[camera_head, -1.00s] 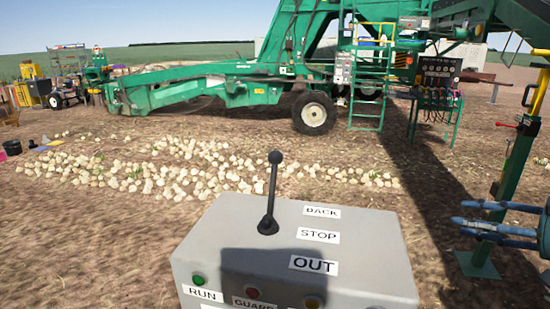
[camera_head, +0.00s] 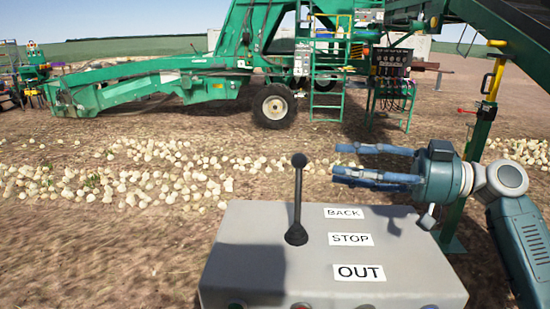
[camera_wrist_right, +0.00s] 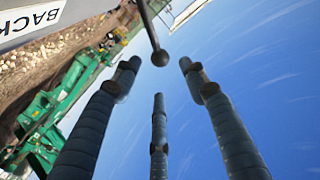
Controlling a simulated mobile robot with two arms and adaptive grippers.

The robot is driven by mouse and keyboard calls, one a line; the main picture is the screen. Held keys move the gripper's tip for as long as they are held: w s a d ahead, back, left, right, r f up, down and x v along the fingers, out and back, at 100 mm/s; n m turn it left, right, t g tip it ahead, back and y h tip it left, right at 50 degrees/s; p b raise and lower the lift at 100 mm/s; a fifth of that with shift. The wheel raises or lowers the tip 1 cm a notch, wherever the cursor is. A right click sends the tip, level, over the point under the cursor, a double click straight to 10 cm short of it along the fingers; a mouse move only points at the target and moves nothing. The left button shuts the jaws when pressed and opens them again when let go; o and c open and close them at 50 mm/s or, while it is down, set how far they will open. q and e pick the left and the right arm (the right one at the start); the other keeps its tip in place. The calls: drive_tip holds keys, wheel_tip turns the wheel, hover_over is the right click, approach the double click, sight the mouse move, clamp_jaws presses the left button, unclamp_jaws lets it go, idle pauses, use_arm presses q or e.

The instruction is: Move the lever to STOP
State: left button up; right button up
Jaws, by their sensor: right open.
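The black lever (camera_head: 298,200) with a round knob stands nearly upright on the grey control box (camera_head: 235,255). To its right are the white labels BACK (camera_head: 343,213), STOP (camera_head: 350,239) and OUT (camera_head: 358,273). The lever's base is about level with the STOP label. My right gripper (camera_head: 340,163) is open and empty, to the right of the knob, with its blue fingers pointing left towards it. The right wrist view shows the lever knob (camera_wrist_right: 160,58) just ahead of the spread fingers (camera_wrist_right: 158,100), apart from them. My left gripper is out of view.
Coloured buttons (camera_head: 300,306) line the box's front edge, cut off by the picture's bottom. Behind the box, onions (camera_head: 150,185) lie on the soil. A green machine (camera_head: 170,80) and a green post with a yellow handle (camera_head: 485,120) stand beyond.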

sight(299, 162)
drive_tip(key=a+p, duration=0.1)
drive_tip(key=a, duration=0.2)
drive_tip(key=w+a+p, duration=0.1)
drive_tip(key=a+p, duration=0.2)
drive_tip(key=a, duration=0.2)
drive_tip(key=shift+w+a+r+p, duration=0.1)
drive_tip(key=shift+w+a+p, duration=0.2)
drive_tip(key=shift+w, duration=0.05)
drive_tip(key=shift+a, duration=0.3)
drive_tip(key=shift+w, duration=0.1)
drive_tip(key=c, duration=0.8)
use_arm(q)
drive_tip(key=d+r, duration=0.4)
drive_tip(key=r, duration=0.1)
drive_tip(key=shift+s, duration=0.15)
use_arm(e)
drive_tip(key=shift+a, duration=0.1)
clamp_jaws()
